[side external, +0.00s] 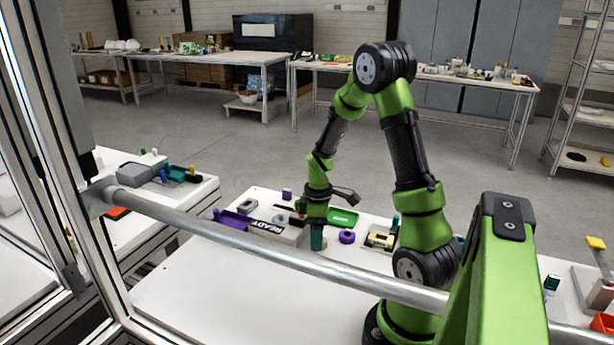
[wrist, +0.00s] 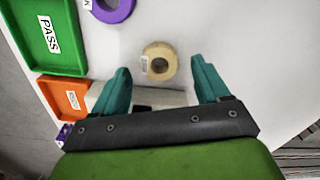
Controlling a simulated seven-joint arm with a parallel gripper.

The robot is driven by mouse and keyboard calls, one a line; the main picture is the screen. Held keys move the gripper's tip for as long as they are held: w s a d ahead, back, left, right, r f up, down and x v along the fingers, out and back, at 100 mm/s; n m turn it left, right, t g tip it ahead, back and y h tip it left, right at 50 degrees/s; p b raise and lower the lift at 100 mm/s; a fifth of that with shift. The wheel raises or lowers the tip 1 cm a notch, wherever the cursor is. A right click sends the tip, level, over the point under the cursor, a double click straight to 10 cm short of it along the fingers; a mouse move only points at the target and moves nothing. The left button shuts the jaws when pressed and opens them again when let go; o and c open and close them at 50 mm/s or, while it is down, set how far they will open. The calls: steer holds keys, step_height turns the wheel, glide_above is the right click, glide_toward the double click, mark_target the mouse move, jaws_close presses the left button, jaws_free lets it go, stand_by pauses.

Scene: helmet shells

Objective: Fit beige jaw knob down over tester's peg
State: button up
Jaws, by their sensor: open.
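The beige jaw knob (wrist: 171,58) is a thick ring with a dark centre hole and a small white label on its left side. In the wrist view it lies on the white table, level with and between my fingertips, with gaps on both sides. My gripper (wrist: 160,68) is open and empty, its teal fingers apart. In the side view my gripper (side external: 317,239) points down low over the table; I cannot make out the knob there. A pale block with a dark part (wrist: 165,97) shows between the fingers in the wrist view. I cannot tell which thing is the tester, and no peg is clear.
A purple ring (side external: 347,237) lies right of my gripper. A green PASS tray (wrist: 50,35) and an orange tray (wrist: 66,96) stand at the left of the wrist view. A READY box (side external: 272,229) and a beige-black device (side external: 381,240) flank my gripper. The front table is clear.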

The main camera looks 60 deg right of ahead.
steer(key=shift+f, duration=0.75)
steer(key=c, duration=1.1)
steer(key=shift+r, duration=0.15)
step_height(320, 180, up, 10)
steer(key=f, duration=0.1)
glide_toward(279, 209)
steer(key=s+a+r, duration=0.3)
steer(key=a, duration=0.2)
steer(key=shift+m, duration=0.4)
steer(key=f, duration=0.9)
steer(key=shift+w+d+f, duration=0.15)
steer(key=shift+w+d, duration=0.05)
steer(key=shift+d, duration=0.05)
